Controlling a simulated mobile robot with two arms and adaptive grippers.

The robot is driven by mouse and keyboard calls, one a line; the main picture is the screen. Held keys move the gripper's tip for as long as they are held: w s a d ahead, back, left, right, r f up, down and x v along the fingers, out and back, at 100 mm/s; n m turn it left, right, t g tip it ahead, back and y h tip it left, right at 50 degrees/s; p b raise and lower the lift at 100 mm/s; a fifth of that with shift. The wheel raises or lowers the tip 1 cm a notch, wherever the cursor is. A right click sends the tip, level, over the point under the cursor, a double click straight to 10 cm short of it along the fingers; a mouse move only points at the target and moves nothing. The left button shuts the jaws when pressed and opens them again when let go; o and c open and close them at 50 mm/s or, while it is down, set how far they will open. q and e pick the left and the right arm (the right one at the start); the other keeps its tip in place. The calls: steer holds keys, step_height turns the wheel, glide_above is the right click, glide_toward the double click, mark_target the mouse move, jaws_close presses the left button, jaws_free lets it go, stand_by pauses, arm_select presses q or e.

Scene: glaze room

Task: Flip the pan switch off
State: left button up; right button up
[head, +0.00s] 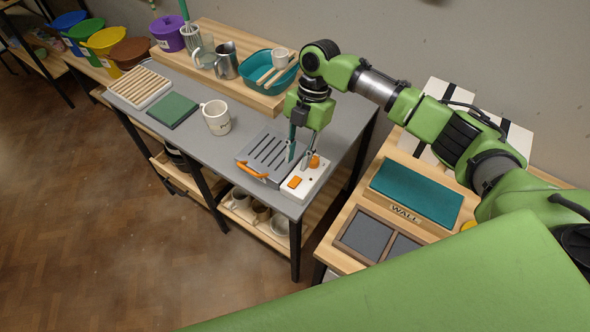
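A white switch box (309,184) stands at the right front part of the grey table. It carries an orange rocker switch (294,182) toward the front and a round orange knob (314,162) further back. A grey slotted pan (268,152) with an orange handle (252,169) sits directly left of the box. My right gripper (301,158) points down over the back of the box and the pan's right edge. Its two fingers are apart with nothing visible between them; one tip is close to the knob, and contact cannot be told. My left gripper is out of view.
A white mug (216,117), a green pad (173,110) and a ribbed board (140,87) stand further left on the table. A wooden shelf behind holds a teal bowl (261,71) and metal pitcher (226,62). A teal block (415,190) lies on the right-hand table.

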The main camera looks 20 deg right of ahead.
steer(key=shift+v, duration=2.2)
